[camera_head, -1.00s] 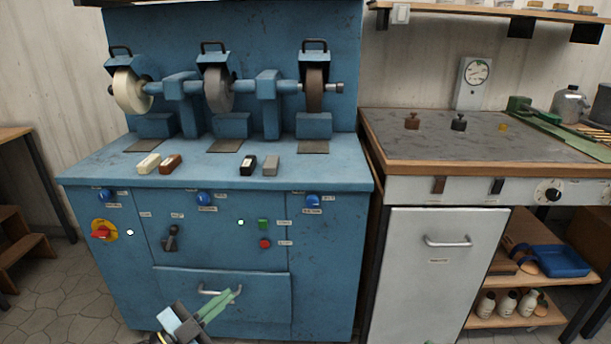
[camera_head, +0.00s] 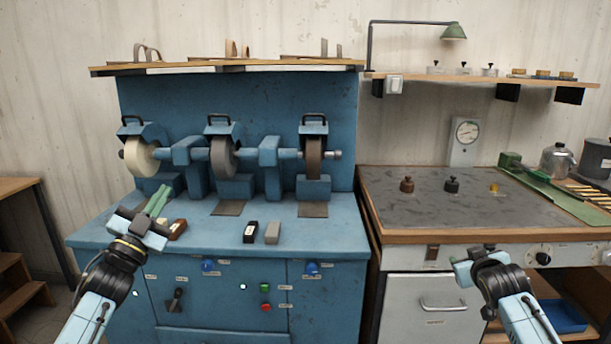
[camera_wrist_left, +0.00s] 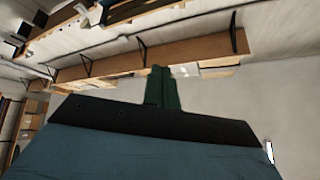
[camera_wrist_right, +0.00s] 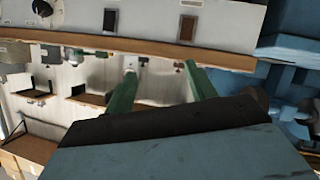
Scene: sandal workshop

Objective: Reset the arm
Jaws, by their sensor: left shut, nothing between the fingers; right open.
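My left gripper (camera_head: 157,201) is raised at the left front of the blue grinding machine (camera_head: 330,230) in the head view. Its green fingers are together and empty, and they also show closed in the left wrist view (camera_wrist_left: 161,88). They hide part of the machine's left top. My right gripper (camera_head: 474,256) is at the front of the workbench with the grey top (camera_head: 420,212), before its drawer front. In the right wrist view its green fingers (camera_wrist_right: 160,88) are spread apart with nothing between them.
A dark brown block (camera_head: 177,228), a black block (camera_head: 251,232) and a grey block (camera_head: 272,232) lie on the machine's top. Three wheels, one being the cream wheel (camera_head: 140,157), stand behind. A shelf (camera_head: 480,77) hangs above.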

